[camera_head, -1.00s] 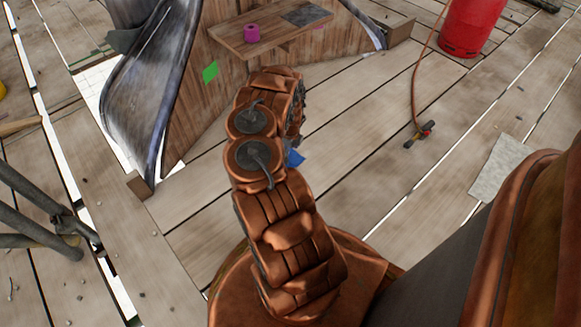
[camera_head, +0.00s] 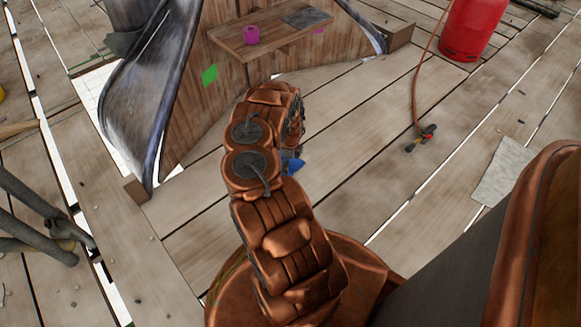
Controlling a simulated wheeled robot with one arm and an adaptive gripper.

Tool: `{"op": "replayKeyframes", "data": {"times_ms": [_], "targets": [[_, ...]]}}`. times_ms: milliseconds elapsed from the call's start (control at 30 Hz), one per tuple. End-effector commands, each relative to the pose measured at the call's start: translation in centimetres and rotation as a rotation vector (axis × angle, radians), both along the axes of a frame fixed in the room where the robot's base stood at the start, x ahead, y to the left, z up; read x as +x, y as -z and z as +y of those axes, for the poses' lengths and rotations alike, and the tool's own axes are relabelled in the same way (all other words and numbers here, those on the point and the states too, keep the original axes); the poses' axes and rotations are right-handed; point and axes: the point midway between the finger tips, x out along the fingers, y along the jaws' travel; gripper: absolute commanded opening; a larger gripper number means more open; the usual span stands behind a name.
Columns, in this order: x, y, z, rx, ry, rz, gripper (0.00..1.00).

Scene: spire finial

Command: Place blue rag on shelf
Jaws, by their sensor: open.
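The blue rag (camera_head: 293,166) shows as a small blue patch just right of my arm's round joints. Most of it is hidden behind my arm, and I cannot tell whether it lies on the planks or is touched by my gripper. The shelf (camera_head: 272,37) is a brown wooden board fixed to the plank-clad wall at top centre. My gripper is hidden behind my own arm, so its fingers and their relation to the rag do not show.
On the shelf are a magenta roll (camera_head: 251,35) and a dark grey sheet (camera_head: 306,17). A red gas cylinder (camera_head: 472,28) with hose and torch (camera_head: 421,138) is at right. A pale sheet (camera_head: 503,170) lies on gapped planks. Grey tubes (camera_head: 35,215) are at left.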

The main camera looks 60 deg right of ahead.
Motion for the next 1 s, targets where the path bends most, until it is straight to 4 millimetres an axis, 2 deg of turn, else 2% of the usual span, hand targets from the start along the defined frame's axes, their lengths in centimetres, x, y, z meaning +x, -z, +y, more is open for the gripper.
{"op": "replayKeyframes", "data": {"times_ms": [733, 1000], "targets": [[-0.1, 2.6, 0.1, 0.002, 0.0, 0.002, 0.83], [0.0, 2.8, 0.0, 0.001, 0.0, 0.0, 0.83]]}}
